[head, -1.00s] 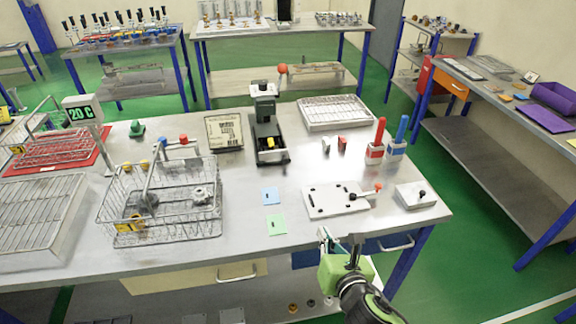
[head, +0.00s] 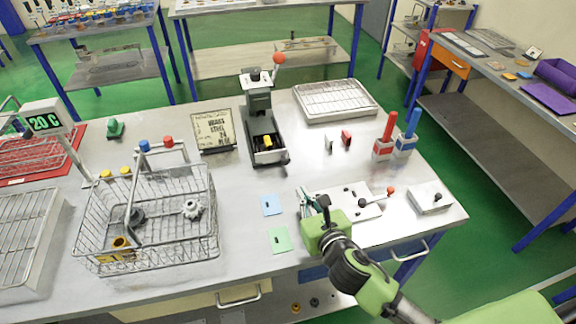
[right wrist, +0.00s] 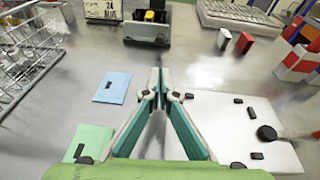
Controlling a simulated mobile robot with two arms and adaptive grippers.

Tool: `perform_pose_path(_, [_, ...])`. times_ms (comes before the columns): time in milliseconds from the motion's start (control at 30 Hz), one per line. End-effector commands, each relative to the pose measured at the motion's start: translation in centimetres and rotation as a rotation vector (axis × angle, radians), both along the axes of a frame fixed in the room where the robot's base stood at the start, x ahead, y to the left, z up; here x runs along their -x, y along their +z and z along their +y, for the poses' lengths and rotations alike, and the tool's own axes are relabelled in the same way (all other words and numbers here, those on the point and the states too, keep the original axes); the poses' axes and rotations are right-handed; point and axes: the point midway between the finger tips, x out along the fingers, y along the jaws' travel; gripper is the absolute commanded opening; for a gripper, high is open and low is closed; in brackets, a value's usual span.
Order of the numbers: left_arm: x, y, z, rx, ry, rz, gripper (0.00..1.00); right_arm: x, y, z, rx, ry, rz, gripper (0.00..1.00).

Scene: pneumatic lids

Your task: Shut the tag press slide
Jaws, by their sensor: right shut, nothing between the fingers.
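The tag press (head: 259,100) is a dark grey-green device with a red-knobbed lever, standing near the back middle of the table. Its tray-like slide (head: 270,157) sticks out at the front with a yellow piece in it. The slide's front end also shows at the top of the right wrist view (right wrist: 147,30). My right gripper (head: 305,192) is shut and empty. It is in front of the slide and apart from it, over the left edge of a white plate. My left gripper is not in view.
A wire basket (head: 150,220) stands left of the slide, and a label sign (head: 220,130) stands beside the press. Blue (head: 271,205) and green (head: 280,240) cards lie in front. The white plate (head: 345,205) has a small red-tipped lever. Bare table lies between gripper and slide.

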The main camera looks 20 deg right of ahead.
Motion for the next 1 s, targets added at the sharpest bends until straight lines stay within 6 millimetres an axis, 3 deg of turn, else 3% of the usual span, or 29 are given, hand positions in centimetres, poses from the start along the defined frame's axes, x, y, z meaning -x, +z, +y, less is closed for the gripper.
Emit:
perform_pose_path(233, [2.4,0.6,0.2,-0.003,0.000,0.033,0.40,-4.7,-1.1,0.3,-0.002,-0.003,-0.001,0.00])
perform_pose_path(500, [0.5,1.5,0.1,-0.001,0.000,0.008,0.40,-9.2,-1.8,0.6,-0.004,-0.002,-0.001,0.00])
perform_pose_path(733, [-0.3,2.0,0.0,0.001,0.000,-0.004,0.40,-11.2,-1.9,0.7,-0.002,-0.002,0.000,0.00])
perform_pose_path(1000, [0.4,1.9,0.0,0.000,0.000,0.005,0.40,-11.6,-2.0,0.7,-0.002,-0.001,0.000,0.00])
